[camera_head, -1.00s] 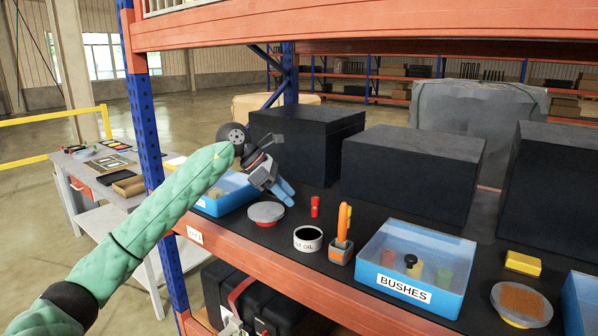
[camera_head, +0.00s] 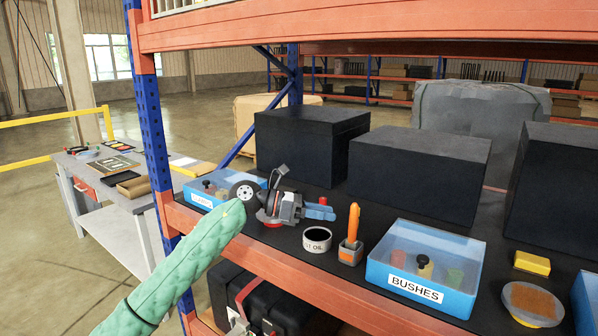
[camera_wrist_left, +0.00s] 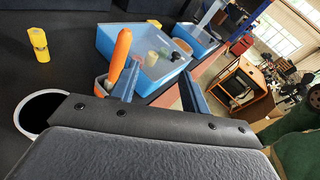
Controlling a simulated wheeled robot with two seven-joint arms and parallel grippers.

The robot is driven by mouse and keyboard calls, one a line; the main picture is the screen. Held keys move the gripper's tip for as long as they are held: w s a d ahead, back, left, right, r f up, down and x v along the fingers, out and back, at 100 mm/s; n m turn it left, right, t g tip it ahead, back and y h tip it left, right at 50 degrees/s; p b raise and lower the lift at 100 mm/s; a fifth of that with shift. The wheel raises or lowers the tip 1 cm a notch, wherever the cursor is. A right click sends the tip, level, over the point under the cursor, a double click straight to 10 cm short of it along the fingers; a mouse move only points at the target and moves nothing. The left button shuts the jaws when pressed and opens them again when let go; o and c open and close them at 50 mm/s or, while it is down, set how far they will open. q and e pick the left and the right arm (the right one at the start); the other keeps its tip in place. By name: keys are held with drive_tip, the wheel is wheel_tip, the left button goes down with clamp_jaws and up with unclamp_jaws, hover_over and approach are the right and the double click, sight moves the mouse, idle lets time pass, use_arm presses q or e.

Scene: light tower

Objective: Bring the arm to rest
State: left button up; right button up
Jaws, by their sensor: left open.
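My left arm (camera_head: 185,270), in a green padded sleeve, reaches in from the lower left of the head view. My left gripper (camera_head: 326,208) is level at its end, over the shelf's left part, blue fingers pointing right. In the left wrist view its fingers (camera_wrist_left: 160,92) stand apart with nothing held between them. An orange-handled tool (camera_head: 353,222) stands in a small grey holder (camera_head: 350,253) just right of the fingertips; it also shows beside one finger in the wrist view (camera_wrist_left: 121,50). Whether they touch cannot be told. My right gripper is out of view.
The orange shelf edge (camera_head: 290,262) runs below the gripper. A white-labelled oil tin (camera_head: 317,246), the BUSHES bin (camera_head: 440,265), a yellow block (camera_head: 532,263) and another blue bin (camera_head: 205,190) stand on the dark shelf. Black boxes (camera_head: 420,170) stand behind. A blue post (camera_head: 155,130) rises at left.

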use_arm(q)
drive_tip(key=s+a+f+m+t+y, duration=0.3)
drive_tip(key=a+f+m+t+y, duration=0.25)
drive_tip(key=f+m, duration=0.35)
drive_tip(key=s+a+f+m+t+y, duration=0.4)
drive_tip(key=a+f+m+t, duration=0.25)
drive_tip(key=m, duration=0.55)
drive_tip(key=s+a+f+m+t+y, duration=0.3)
drive_tip(key=a+f+m+t+y, duration=0.15)
drive_tip(key=f+m+t, duration=0.4)
drive_tip(key=s+a+f+n+g+y, duration=0.2)
drive_tip(key=s+a+f+n+g, duration=0.2)
drive_tip(key=s+f+g, duration=0.6)
drive_tip(key=s+f+n+g, duration=0.1)
drive_tip(key=s+f+g, duration=0.3)
drive_tip(key=s, duration=1)
drive_tip(key=s+a+f+n+g+h, duration=0.1)
drive_tip(key=s+f+g, duration=0.3)
drive_tip(key=s, duration=1)
wheel_tip(320, 180, down, 3)
drive_tip(key=shift+s+a+n, duration=0.2)
drive_tip(key=shift+s+n, duration=0.2)
drive_tip(key=shift+n, duration=0.15)
drive_tip(key=shift+c, duration=0.5)
